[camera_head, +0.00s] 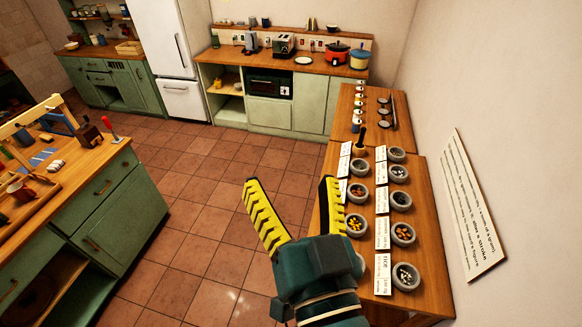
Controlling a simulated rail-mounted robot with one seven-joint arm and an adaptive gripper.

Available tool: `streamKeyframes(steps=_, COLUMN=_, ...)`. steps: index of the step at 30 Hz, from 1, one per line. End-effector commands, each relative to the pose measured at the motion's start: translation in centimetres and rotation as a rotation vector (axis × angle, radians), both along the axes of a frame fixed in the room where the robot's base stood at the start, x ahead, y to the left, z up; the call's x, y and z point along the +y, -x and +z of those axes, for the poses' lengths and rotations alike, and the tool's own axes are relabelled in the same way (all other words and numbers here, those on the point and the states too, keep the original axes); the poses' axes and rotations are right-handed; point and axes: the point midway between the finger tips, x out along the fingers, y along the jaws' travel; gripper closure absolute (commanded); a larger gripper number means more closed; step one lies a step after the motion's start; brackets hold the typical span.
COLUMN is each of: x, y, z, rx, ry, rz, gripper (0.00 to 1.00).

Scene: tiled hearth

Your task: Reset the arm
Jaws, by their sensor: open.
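My gripper (294,212) is in the lower middle of the head view, with dark teal housing and two yellow-and-black ridged fingers spread wide apart. Nothing is between the fingers. It hangs above the tiled floor at the left edge of a long wooden table (433,262). The right finger overlaps the table edge in the picture. I cannot tell its exact height above the table.
Several small stone bowls (403,234) with contents stand in two rows on the table, beside white cards (383,233). A green island (105,212) is at left. A counter (290,52) with appliances and a white fridge (172,60) stand behind. The tiled floor (205,215) between is clear.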

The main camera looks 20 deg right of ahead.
Motion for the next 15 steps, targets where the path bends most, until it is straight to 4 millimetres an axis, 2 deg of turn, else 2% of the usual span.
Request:
streamKeyframes(steps=1, x=0.8, y=0.9, z=3.2, rx=-0.095, ry=0.087, rz=0.003, gripper=0.14)
streamKeyframes(steps=3, x=1.6, y=2.1, z=6.2, rx=-0.187, ry=0.184, rz=-0.006, gripper=0.14)
streamKeyframes(steps=4, x=1.7, y=2.5, z=7.0, rx=-0.213, ry=0.212, rz=-0.011, gripper=0.14)
streamKeyframes(steps=6, x=1.9, y=3.0, z=8.0, rx=-0.244, ry=0.246, rz=-0.019, gripper=0.14)
streamKeyframes(steps=14, x=1.9, y=3.1, z=8.0, rx=-0.246, ry=0.252, rz=-0.021, gripper=0.14)
streamKeyframes(steps=15, x=1.9, y=3.0, z=8.8, rx=-0.246, ry=0.251, rz=-0.021, gripper=0.14)
